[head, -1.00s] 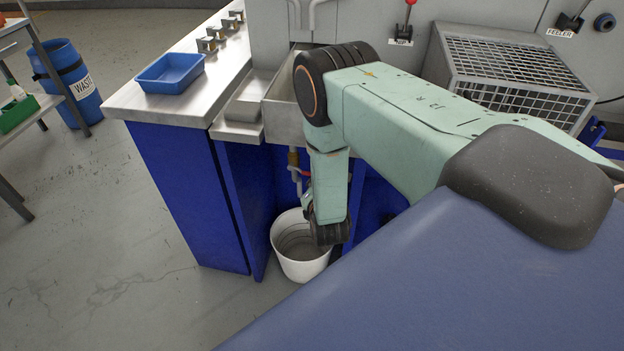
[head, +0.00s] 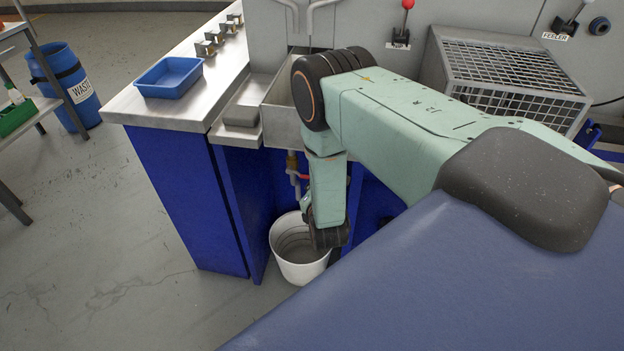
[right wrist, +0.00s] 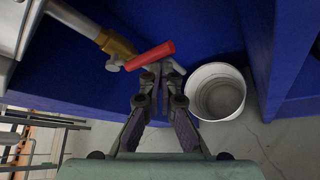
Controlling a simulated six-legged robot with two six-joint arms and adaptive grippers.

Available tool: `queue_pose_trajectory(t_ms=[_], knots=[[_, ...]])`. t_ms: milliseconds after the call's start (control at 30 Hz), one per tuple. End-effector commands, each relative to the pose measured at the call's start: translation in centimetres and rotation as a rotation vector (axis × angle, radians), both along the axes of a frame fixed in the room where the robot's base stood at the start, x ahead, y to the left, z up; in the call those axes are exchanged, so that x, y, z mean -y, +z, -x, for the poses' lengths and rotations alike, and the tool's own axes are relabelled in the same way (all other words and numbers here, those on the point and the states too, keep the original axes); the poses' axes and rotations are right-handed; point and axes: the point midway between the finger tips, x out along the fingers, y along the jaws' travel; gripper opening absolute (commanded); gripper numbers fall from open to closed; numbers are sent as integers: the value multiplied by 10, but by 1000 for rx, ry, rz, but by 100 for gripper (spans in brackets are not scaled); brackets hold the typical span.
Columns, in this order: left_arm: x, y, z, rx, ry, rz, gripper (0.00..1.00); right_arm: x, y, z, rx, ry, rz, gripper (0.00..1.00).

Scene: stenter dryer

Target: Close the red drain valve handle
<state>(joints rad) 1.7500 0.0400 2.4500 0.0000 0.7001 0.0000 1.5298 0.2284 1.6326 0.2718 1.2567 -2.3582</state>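The red drain valve handle (right wrist: 150,56) sits on a brass valve body (right wrist: 118,44) on a metal pipe in the right wrist view. It slants up to the right from its grey hub, at an angle to the pipe. In the head view only a little red of the handle (head: 303,176) shows beneath the sink. My right gripper (right wrist: 161,70) has its fingertips close together, just below the handle's free end; I cannot tell whether they touch it. Nothing shows gripped between them. In the head view my right arm hides most of this gripper. My left gripper is not in view.
A white bucket (head: 300,271) stands on the floor under the valve; it is right of my gripper in the wrist view (right wrist: 216,112). Blue cabinet panels (head: 188,200) flank the space. The steel sink (head: 283,120) is above. A blue tray (head: 170,77) lies on the counter.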

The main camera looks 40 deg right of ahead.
Motion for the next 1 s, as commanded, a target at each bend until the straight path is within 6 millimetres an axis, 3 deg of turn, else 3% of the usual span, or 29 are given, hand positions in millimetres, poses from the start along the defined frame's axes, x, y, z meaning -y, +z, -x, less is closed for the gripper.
queue_pose_trajectory(t_ms=[267,700,1000], knots=[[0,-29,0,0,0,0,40,0,-41,5,-5,0,-1,0],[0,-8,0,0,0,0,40,-56,5,53,-11,5,-2,0],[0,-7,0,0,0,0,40,-67,13,62,-9,3,-3,0]])
